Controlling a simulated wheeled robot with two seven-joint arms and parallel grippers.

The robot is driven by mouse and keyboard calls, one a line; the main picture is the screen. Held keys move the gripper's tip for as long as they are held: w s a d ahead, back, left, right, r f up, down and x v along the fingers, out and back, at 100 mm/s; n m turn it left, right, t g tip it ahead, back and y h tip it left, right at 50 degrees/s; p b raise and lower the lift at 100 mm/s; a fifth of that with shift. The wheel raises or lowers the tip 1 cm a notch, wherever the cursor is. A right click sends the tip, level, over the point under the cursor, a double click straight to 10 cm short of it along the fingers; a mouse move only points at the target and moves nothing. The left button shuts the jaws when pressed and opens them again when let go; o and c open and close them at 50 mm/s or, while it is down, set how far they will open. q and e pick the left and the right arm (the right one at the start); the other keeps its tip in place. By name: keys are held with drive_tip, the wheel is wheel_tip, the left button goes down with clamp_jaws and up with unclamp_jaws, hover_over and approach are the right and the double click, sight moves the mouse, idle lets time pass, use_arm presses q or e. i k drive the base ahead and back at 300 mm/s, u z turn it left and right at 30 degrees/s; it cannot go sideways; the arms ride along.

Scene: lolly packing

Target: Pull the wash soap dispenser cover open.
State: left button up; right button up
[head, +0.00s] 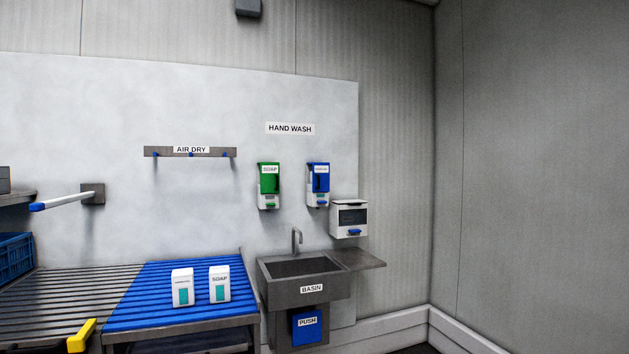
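The soap dispenser (268,186) hangs on the pale wall panel above the basin, left of a blue dispenser. Its green cover (269,180) carries a label reading SOAP and appears closed over the upper body. The lower part is white. The blue dispenser (318,184) hangs to its right, with a blue cover, a white lower part and a label too small to read. Neither of my grippers is in view.
The sink basin (303,265) stands below the dispensers, with a PUSH panel (307,325) under it. A white wall box (348,218) hangs at right. Two white refill cartons (183,288) (219,284) stand on blue slats (150,312). A white bar (65,200) juts from the wall.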

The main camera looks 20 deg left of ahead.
sight(269, 172)
drive_tip(key=z, duration=0.35)
drive_tip(key=i, duration=2.55)
drive_tip(key=u, duration=1.4)
drive_tip(key=i, duration=0.75)
drive_tip(key=u, duration=0.85)
